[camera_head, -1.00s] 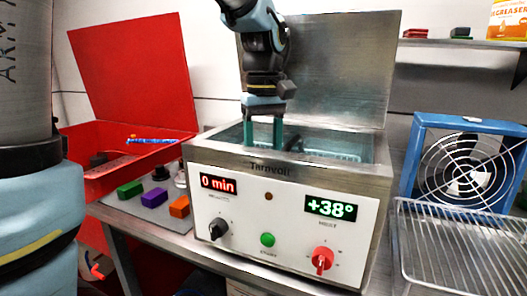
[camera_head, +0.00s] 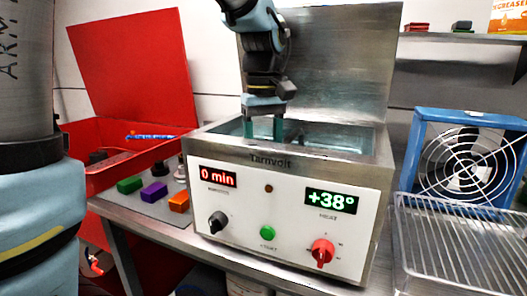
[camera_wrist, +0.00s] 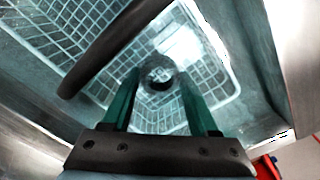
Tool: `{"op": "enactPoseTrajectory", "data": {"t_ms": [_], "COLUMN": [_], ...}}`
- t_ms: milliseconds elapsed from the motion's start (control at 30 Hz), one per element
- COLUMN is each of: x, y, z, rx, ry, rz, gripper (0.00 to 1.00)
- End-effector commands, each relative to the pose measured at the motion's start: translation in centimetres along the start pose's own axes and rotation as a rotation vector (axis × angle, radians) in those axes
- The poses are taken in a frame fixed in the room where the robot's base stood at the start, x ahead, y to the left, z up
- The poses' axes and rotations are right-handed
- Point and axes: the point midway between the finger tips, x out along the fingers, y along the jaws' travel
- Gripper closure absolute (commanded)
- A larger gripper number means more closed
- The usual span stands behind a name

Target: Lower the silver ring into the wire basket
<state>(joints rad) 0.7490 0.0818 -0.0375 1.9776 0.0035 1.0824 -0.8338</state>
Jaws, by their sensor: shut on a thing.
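My gripper (camera_head: 263,128) points down over the open tank of the white-fronted bath, its green fingers partly behind the front rim. In the wrist view my gripper (camera_wrist: 160,88) is shut on the small silver ring (camera_wrist: 158,86), which sits between the fingertips. The wire basket (camera_wrist: 85,45) is a white mesh inside the tank, below the ring. A dark bar (camera_wrist: 120,50), perhaps the basket's handle, crosses diagonally beside the ring on the left. The ring is hidden in the head view. I cannot tell its exact height above the mesh.
The bath's raised metal lid (camera_head: 335,60) stands behind the gripper. A red open case (camera_head: 130,80) and several coloured blocks (camera_head: 154,192) are at left. A blue fan (camera_head: 462,118) and a wire rack (camera_head: 450,250) are at right. The tank walls (camera_wrist: 270,70) surround the basket.

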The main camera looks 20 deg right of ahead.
Motion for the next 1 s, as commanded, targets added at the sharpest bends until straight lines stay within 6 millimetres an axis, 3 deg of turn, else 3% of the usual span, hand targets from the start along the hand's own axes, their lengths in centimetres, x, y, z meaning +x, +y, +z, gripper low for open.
{"op": "enactPoseTrajectory", "data": {"t_ms": [1000], "x": [1.5], "y": [0.0], "z": [0.0], "rx": [0.000], "ry": [0.000], "rz": [0.001], "gripper": [1.00]}}
